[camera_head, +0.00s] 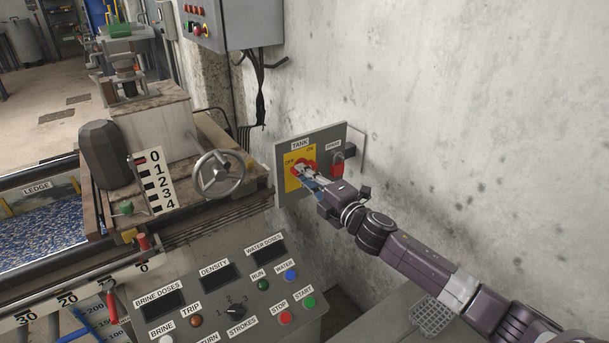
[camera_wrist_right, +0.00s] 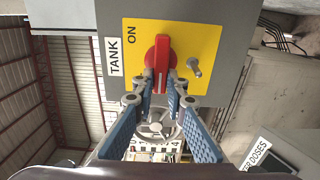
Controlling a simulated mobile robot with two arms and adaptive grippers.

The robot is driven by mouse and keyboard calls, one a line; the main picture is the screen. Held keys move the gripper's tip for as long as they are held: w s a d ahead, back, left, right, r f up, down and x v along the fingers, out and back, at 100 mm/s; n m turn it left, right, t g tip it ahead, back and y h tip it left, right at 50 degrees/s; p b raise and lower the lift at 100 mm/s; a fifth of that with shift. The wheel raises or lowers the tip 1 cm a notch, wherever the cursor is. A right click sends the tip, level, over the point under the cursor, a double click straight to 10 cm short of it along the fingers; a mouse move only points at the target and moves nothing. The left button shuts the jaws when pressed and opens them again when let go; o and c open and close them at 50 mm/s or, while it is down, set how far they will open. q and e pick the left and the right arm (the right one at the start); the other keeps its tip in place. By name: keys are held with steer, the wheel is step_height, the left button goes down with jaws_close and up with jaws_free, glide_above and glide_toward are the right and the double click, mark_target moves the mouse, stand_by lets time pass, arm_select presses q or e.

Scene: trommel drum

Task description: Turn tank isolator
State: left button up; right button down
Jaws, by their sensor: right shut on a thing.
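The tank isolator is a red handle (camera_head: 307,164) on a yellow plate (camera_head: 291,182), under the label TANK, with OFF at the plate's upper left and ON at its upper right. My right gripper (camera_head: 309,174) reaches it from the lower right and partly covers it. In the right wrist view the red handle (camera_wrist_right: 162,54) stands upright in the picture, and the fingertips of my right gripper (camera_wrist_right: 160,82) close on both sides of its lower end. A small metal pin (camera_wrist_right: 194,68) sticks out beside it. My left gripper is not in view.
A second switch with a red part (camera_head: 337,166) sits on the same grey panel, close to my right wrist. A handwheel (camera_head: 219,174) stands to the left. A control desk (camera_head: 205,316) with buttons lies below. The concrete wall (camera_head: 450,100) rises at the right.

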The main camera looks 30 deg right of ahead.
steer(key=c, duration=1.9)
jaws_free()
steer(key=shift+c, duration=0.2)
steer(key=shift+s, duration=0.1)
steer(key=s+d, duration=0.1)
steer(key=s, duration=1)
steer(key=shift+s+d, duration=0.3)
steer(key=shift+s, duration=0.05)
steer(key=shift+f, duration=0.1)
